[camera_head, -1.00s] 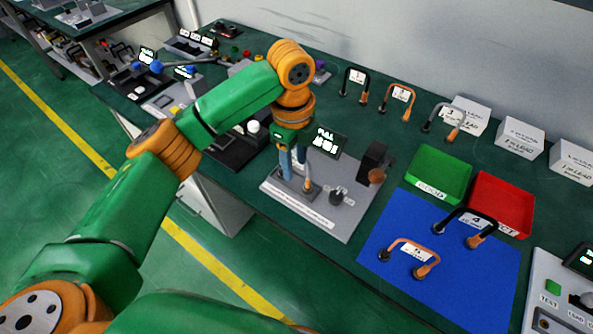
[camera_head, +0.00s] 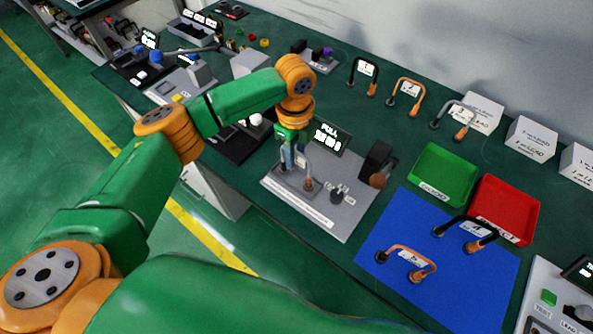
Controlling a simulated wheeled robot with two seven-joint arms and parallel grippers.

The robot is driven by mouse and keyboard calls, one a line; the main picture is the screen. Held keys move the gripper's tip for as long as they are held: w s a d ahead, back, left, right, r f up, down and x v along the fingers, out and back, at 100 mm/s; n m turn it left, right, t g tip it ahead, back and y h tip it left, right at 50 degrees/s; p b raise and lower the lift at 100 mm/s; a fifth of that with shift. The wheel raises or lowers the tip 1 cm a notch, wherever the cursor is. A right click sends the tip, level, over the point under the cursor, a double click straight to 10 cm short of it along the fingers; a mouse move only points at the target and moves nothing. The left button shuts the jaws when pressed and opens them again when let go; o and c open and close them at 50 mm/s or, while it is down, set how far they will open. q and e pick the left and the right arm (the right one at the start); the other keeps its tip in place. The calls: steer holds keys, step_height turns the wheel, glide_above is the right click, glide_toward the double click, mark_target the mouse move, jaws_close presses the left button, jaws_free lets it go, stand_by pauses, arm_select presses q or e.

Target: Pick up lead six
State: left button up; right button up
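An orange lead (camera_head: 408,254) with a white label lies on the blue mat (camera_head: 385,285); its label is too small to read surely. A black lead (camera_head: 467,230), labelled what looks like 4, lies on the mat behind it. My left gripper (camera_head: 291,165) points down at the grey pull-test fixture (camera_head: 340,220), away from the mat. A lead with an orange end (camera_head: 308,183) stands at the fixture beside the fingers; whether they hold it is unclear. My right gripper is out of view.
Leads labelled 1 (camera_head: 364,72), 2 (camera_head: 407,89) and 3 (camera_head: 456,114) stand at the back. A green tray (camera_head: 443,176) and a red tray (camera_head: 505,207) sit behind the mat. A test box (camera_head: 550,305) is at right. The mat's front is clear.

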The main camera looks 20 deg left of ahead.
arm_select(q)
steer(key=c, duration=0.4)
steer(key=shift+s+r, duration=0.15)
steer(key=shift+s, duration=0.05)
jaws_close()
steer(key=shift+w, duration=0.1)
